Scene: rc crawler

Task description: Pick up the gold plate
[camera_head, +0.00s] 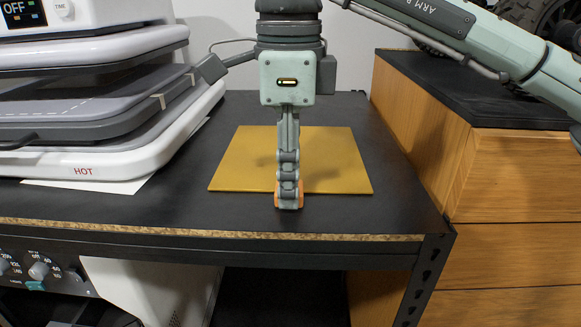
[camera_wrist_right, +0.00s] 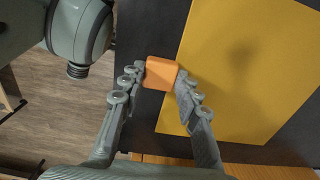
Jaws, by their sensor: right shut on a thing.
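The gold plate (camera_head: 240,165) is a flat square sheet lying on the dark tabletop, in the middle of the head view. In the right wrist view the gold plate (camera_wrist_right: 245,75) fills much of the right side. My right gripper (camera_head: 288,203) points down at the plate's near edge and hides part of it. In the right wrist view the right gripper (camera_wrist_right: 161,82) is shut on a small orange block (camera_wrist_right: 161,70) beside the plate's edge. The block's orange sides also show around the fingertips in the head view. My left gripper is not in view.
A white and grey heat press (camera_head: 110,160) marked HOT stands at the left on the dark table (camera_head: 390,215). Wooden drawers (camera_head: 515,180) with a black top stand close on the right. The table's front edge is near. Bare tabletop surrounds the plate.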

